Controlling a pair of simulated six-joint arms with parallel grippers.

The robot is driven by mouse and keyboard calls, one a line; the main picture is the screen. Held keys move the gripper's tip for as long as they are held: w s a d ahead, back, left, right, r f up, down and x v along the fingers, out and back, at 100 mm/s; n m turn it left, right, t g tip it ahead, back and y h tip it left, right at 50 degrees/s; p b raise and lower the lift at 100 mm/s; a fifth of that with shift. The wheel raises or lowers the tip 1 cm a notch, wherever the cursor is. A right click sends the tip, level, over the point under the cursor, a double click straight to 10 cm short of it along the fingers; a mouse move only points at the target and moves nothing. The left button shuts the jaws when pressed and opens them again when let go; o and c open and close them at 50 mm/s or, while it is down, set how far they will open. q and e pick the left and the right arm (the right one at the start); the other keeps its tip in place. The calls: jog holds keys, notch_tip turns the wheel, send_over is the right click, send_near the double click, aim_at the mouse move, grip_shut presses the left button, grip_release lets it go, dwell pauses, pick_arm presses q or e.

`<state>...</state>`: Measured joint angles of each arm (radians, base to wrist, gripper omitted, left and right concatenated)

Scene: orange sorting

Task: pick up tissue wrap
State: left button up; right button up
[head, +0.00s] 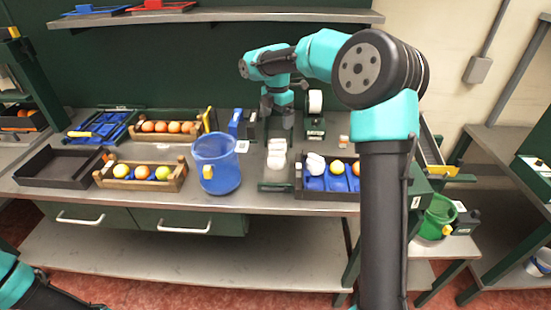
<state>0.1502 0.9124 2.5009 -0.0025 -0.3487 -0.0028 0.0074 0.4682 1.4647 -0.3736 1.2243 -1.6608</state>
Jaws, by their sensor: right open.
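White crumpled pieces that look like tissue wrap (275,161) lie in a narrow dark green tray (276,187) at the middle of the bench. My right gripper (277,118) hangs above the far part of this tray, pointing down, open, with nothing seen between its fingers. It is behind the white pieces and appears apart from them. Another white wrapped-looking round thing (316,163) sits in a dark crate with blue lining to the right. My left arm shows only at the lower left corner; its gripper is out of view.
A blue jug (217,164) stands left of the narrow tray. Wooden crates (117,181) of oranges and lemons and an empty black tray (60,182) are farther left. A white roll (315,102) stands right of my right gripper. A shelf (215,16) runs above.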

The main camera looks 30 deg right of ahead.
aim_at(276, 153)
dwell(0.3)
notch_tip(276, 153, down, 12)
jog(key=shift+f, duration=0.15)
dwell(0.4)
jog(key=shift+s+a+f, duration=0.15)
jog(key=shift+f, duration=2.4)
jog(key=c, duration=0.9)
